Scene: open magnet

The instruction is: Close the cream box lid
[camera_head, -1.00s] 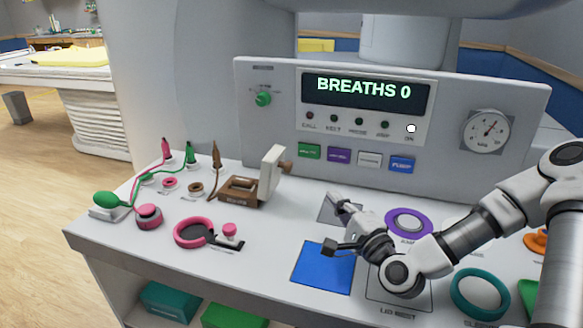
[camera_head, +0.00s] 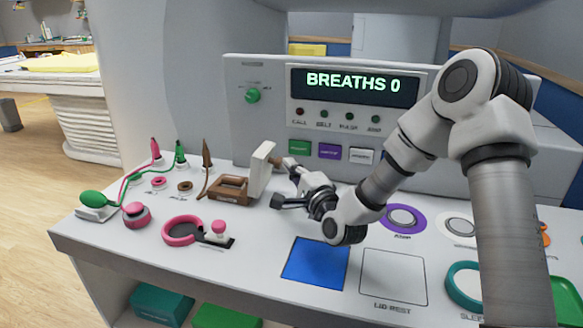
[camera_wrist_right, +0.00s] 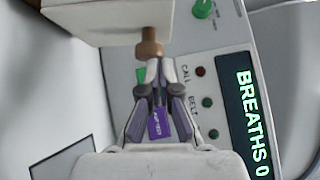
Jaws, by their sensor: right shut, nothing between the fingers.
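The cream lid (camera_head: 261,169) stands raised, nearly upright, at the right end of a low brown box base (camera_head: 228,188) on the console top. A brown knob (camera_wrist_right: 151,46) sticks out of the lid's right face. In the wrist view, the lid (camera_wrist_right: 95,12) fills the upper left. My right gripper (camera_head: 288,163) is shut and empty at the knob's side of the lid. In the wrist view, its fingertips (camera_wrist_right: 156,68) are right by the knob; I cannot tell whether they touch it. My left gripper is not in view.
A console panel with a display (camera_head: 354,84) stands close behind. A pink ring (camera_head: 182,230) and a green bulb (camera_head: 96,199) lie left of the box. A blue square (camera_head: 315,263) and an outlined lid rest area (camera_head: 393,277) are clear in front.

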